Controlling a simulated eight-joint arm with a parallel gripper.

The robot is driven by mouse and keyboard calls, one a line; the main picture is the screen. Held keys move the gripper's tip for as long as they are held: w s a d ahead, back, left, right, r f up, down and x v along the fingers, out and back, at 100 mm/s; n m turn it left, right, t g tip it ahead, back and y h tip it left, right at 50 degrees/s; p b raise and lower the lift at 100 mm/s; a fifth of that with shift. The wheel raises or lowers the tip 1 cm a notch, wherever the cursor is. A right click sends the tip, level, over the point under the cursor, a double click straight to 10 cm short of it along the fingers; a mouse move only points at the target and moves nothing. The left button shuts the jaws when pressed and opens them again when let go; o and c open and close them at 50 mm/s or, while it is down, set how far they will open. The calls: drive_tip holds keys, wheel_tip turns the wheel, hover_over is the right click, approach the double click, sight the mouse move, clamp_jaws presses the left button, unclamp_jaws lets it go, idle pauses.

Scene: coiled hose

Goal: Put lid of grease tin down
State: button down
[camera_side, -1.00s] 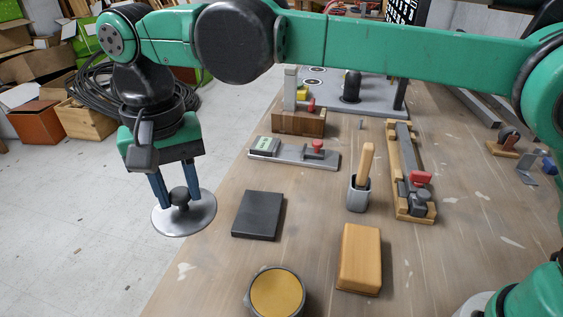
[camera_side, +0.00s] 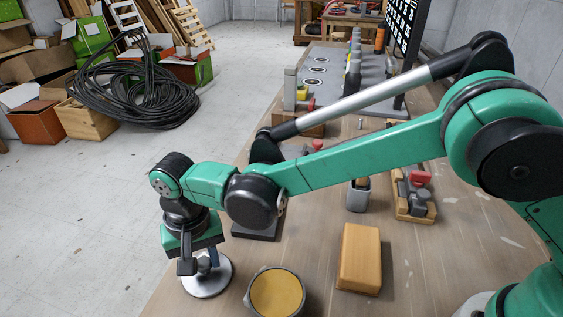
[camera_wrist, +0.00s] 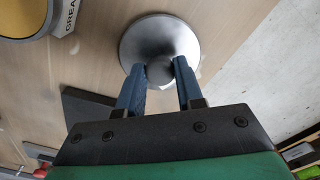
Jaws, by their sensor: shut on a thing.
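The lid of the grease tin (camera_side: 207,281) is a round silver disc with a dark knob. My gripper (camera_side: 208,262) has its blue fingers shut on the knob, which also shows in the wrist view (camera_wrist: 160,71). The lid is level, at the left edge of the bench in the side view. I cannot tell if it touches the bench top. The open grease tin (camera_side: 276,294), full of yellow grease, stands to the right of the lid. Part of the tin (camera_wrist: 18,16) shows at the top left of the wrist view.
A wooden block (camera_side: 359,258) lies right of the tin. A dark flat pad (camera_wrist: 85,108) lies near the lid, partly hidden by my arm in the side view. A grey cup (camera_side: 358,196) and a clamp on a wooden base (camera_side: 415,210) stand further back. The bench edge is close.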

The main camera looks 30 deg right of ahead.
sight(203, 262)
drive_tip(key=c, duration=0.6)
unclamp_jaws()
drive_tip(key=shift+f, duration=0.15)
drive_tip(key=shift+o, duration=0.2)
wheel_tip(203, 262, up, 12)
drive_tip(key=w+d+r+t+y, duration=0.15)
drive_tip(key=d+r, duration=0.25)
drive_tip(key=d, duration=0.6)
drive_tip(key=s+d+f+t, duration=0.2)
drive_tip(key=s+d, duration=0.2)
drive_tip(key=d, duration=0.5)
drive_tip(key=s+d+f+n+t+h, duration=0.1)
drive_tip(key=s+d+t, duration=0.2)
drive_tip(key=d, duration=0.6)
drive_tip(key=shift+s+d+f+t, duration=0.15)
drive_tip(key=shift+s+f+t, duration=0.25)
drive_tip(key=shift+s, duration=0.25)
